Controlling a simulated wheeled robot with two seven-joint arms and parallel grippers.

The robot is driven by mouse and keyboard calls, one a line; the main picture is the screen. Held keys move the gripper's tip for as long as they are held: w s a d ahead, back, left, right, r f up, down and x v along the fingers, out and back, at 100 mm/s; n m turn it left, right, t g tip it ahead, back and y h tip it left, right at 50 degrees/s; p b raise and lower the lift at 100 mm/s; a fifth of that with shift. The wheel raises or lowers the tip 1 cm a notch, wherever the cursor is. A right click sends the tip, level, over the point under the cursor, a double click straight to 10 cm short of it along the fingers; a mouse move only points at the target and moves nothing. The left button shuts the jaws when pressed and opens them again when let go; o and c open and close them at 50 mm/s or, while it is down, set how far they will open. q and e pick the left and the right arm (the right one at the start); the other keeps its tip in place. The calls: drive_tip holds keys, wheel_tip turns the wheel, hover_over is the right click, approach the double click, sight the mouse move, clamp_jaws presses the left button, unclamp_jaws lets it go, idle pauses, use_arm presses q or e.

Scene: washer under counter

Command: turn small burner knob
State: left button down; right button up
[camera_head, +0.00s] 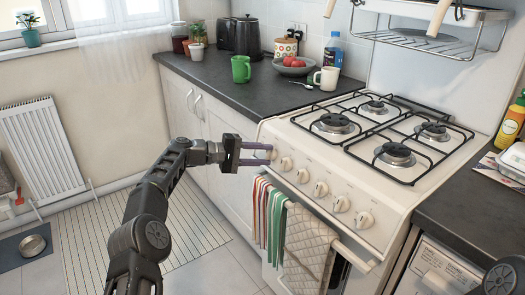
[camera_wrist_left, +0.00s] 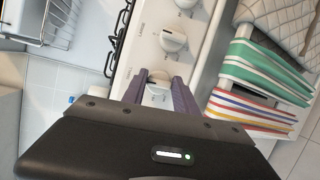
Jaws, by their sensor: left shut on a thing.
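The white cooker (camera_head: 400,190) has a row of several cream knobs along its sloped front panel. My left gripper (camera_head: 271,154) is at the far left end of this row, its fingers pointing right. In the left wrist view my left gripper (camera_wrist_left: 158,92) is shut on a knob (camera_wrist_left: 157,76), one finger on each side of it. My right gripper is out of view.
Striped towels (camera_head: 270,215) and a quilted oven glove (camera_head: 305,240) hang from the oven rail below the knobs. The dark counter (camera_head: 225,85) left of the cooker holds a green mug (camera_head: 241,69) and a fruit bowl (camera_head: 291,70). The burners are bare.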

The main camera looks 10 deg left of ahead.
use_arm(q)
drive_tip(key=shift+m, duration=0.6)
drive_tip(key=shift+f+p, duration=0.1)
drive_tip(key=shift+p, duration=0.2)
drive_tip(key=c, duration=0.9)
unclamp_jaws()
drive_tip(key=shift+c, duration=0.2)
drive_tip(key=v, duration=0.7)
drive_tip(key=shift+s+a+r, duration=0.2)
drive_tip(key=shift+a+r, duration=0.05)
drive_tip(key=shift+r, duration=0.05)
